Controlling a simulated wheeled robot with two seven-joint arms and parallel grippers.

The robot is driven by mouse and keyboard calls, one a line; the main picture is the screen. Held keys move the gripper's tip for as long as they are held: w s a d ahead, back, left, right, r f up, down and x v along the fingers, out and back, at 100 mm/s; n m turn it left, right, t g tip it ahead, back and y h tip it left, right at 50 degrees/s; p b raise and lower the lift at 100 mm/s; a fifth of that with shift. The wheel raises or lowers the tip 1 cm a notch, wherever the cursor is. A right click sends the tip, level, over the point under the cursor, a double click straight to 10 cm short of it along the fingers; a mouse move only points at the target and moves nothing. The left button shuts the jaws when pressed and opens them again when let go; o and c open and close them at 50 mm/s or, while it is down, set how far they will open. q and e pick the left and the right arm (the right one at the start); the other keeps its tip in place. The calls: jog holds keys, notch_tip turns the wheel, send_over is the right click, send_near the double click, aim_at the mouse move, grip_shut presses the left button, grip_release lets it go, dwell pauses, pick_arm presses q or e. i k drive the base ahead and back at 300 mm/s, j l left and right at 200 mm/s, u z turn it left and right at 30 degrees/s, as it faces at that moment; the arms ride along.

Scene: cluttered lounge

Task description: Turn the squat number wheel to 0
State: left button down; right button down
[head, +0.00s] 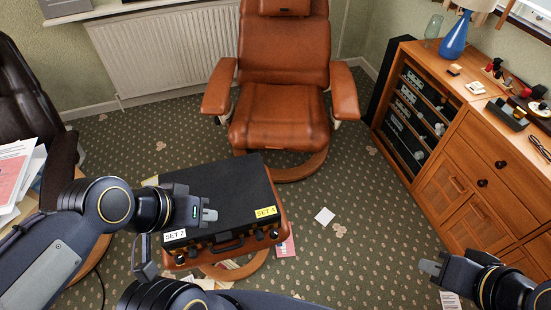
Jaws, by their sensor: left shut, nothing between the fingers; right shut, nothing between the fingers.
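I cannot make out a squat number wheel or its digits. A black case (218,196) lies shut on a brown leather footstool (283,222), with a dark handle (227,246) and small dark round fittings on its front side, too small to read. It bears a white label, SET 2 (175,235), and a yellow label, SET 4 (266,212). My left gripper (211,215) is shut and empty, over the left part of the case in the picture; whether it touches is unclear. My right gripper (430,267) is shut and empty, over the carpet right of the footstool.
A brown leather armchair (285,115) stands behind the footstool. A wooden cabinet (460,150) on the right holds stereo units, with a blue lamp (455,38) and small items on top. Papers lie at the left edge. The patterned carpet (370,200) between footstool and cabinet is mostly clear.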

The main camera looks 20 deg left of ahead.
aim_at(179, 259)
jog(key=u, duration=1.25)
